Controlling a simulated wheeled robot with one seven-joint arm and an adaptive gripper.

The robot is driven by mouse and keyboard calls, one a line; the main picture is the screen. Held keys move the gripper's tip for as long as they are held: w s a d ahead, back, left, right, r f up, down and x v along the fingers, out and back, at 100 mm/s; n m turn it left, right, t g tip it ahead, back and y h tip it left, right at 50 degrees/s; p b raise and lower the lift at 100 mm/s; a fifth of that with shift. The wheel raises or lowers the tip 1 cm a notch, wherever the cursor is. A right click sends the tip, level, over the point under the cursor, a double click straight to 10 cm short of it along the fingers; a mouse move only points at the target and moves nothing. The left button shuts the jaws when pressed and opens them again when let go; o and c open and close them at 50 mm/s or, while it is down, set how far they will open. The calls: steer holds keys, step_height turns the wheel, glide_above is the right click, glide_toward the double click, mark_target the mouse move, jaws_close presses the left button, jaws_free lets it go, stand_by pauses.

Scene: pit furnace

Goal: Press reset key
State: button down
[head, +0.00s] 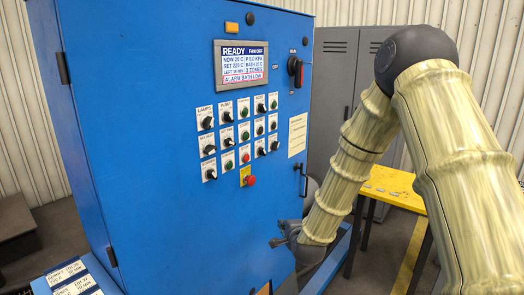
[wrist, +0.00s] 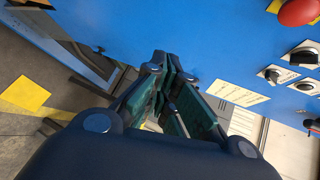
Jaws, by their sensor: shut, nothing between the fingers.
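A blue control cabinet (head: 160,130) carries several rows of labelled knobs and buttons (head: 235,138) below its display (head: 241,65). The display reads READY, FAN OFF and ALARM BATH LOW. A red mushroom button (head: 250,180) on a yellow plate sits under the rows; it also shows at the top right in the wrist view (wrist: 298,12). My gripper (head: 275,242) is shut and empty, low at the cabinet's right side, below the controls. In the wrist view its fingertips (wrist: 163,60) point toward the blue face.
A red-and-black rotary switch (head: 296,70) and a door handle (head: 304,178) stick out on the cabinet's right. A yellow table (head: 395,185) and grey lockers (head: 335,90) stand behind my arm. A blue ledge with label plates (head: 70,278) lies at lower left.

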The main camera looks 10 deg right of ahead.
mark_target(261, 130)
steer(key=w+d+r+m+t, duration=0.1)
steer(key=w+r+m, duration=0.1)
steer(key=r, duration=0.7)
steer(key=w+d+r+m+t+h, duration=0.1)
steer(key=w+r+m+t, duration=0.1)
steer(key=r, duration=0.7)
steer(key=w+d+r+m+t+p, duration=0.1)
steer(key=w+d+r+m+t, duration=0.1)
steer(key=r, duration=0.6)
steer(key=shift+w+r+m+h, duration=0.4)
steer(key=shift+w+m, duration=0.4)
steer(key=shift+m, duration=0.3)
steer(key=w+a+p, duration=0.1)
steer(key=w+a, duration=0.4)
steer(key=w, duration=0.2)
steer(key=shift+a, duration=0.15)
